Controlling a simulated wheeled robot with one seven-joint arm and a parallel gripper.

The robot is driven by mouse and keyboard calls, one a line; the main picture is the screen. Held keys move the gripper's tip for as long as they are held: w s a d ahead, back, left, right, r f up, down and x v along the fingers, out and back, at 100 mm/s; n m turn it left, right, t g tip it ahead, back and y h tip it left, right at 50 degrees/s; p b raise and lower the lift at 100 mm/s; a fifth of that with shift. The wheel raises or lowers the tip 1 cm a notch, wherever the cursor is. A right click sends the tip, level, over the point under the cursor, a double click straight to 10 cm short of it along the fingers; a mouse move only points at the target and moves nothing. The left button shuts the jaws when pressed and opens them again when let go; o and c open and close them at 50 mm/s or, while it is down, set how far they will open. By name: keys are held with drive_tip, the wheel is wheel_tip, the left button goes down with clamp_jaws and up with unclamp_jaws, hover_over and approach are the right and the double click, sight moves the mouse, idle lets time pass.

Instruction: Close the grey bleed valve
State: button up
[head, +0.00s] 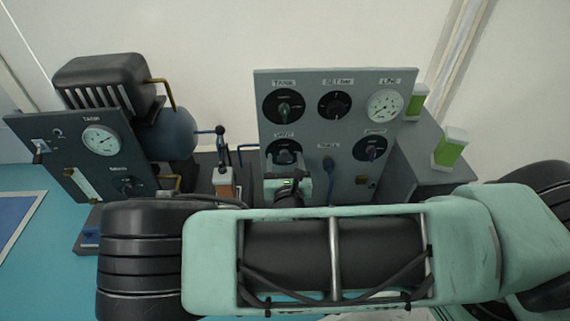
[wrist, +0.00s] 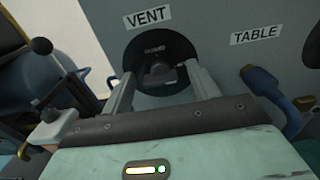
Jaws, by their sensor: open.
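A dark grey knob sits on a round black dial under the label VENT in the wrist view (wrist: 160,72); it also shows in the head view (head: 286,157). I read no label saying bleed, but this grey knob is the one at my gripper. My gripper (wrist: 163,80) is open, with one finger on each side of the knob. Whether the fingers touch it I cannot tell. In the head view my gripper (head: 287,172) is in front of the lower left dial and partly hides it. The lower part of the knob is hard to make out.
A black-handled lever (head: 221,145) stands close on the left. A dark panel (head: 60,150) and blue tank (head: 172,133) are farther left.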

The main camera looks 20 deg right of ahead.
drive_tip(key=c, duration=1)
